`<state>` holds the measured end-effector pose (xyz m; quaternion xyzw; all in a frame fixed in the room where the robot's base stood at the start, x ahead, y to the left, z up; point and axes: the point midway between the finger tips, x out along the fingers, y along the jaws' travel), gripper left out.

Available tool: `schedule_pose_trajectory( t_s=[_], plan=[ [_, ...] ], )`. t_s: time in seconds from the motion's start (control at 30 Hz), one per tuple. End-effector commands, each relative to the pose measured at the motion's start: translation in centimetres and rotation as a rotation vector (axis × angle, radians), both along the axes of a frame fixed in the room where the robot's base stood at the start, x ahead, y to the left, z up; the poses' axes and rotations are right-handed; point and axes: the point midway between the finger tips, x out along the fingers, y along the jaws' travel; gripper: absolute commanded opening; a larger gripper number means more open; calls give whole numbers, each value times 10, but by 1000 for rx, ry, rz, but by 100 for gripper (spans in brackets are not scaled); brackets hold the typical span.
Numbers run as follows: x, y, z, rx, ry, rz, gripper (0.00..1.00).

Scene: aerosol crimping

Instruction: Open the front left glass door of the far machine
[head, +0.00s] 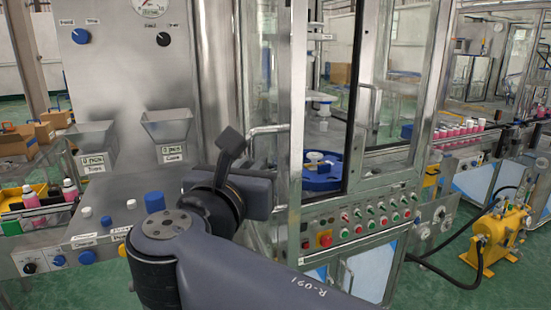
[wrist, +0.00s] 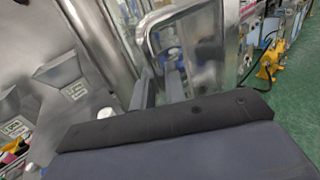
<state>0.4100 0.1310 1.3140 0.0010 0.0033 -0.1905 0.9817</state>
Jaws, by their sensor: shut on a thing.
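The far machine is a steel cabinet with glass panes and a button panel (head: 355,222) below them. Its front left glass door (head: 297,110) has a bent steel handle (head: 268,130), which also stands large at the top middle of the wrist view (wrist: 146,38). My gripper (head: 262,190) is at the lower part of this handle, and in the wrist view its fingers (wrist: 160,88) are shut on it. The exact contact is partly hidden behind my gripper body. I cannot tell from these frames how far the door stands open.
Left is a nearer steel machine (head: 125,75) with two hoppers (head: 168,130) and a shelf bearing a blue cylinder (head: 154,202). A second door handle (head: 366,112) is further right. A yellow pump (head: 492,240) with a black hose stands on the green floor at right.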

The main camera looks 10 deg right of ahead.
Motion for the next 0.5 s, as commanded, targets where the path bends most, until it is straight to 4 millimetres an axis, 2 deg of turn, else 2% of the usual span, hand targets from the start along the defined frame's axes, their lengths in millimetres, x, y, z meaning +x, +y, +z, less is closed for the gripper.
schedule_pose_trajectory(
  t_s=[0.03, 0.2, 0.5],
  plan=[
    [1, 9, 2, -5, 4, -9, 0],
    [-1, 23, 2, -5, 0, -53, 0],
    [-3, 34, 0, -6, -7, -87, 0]
  ],
)
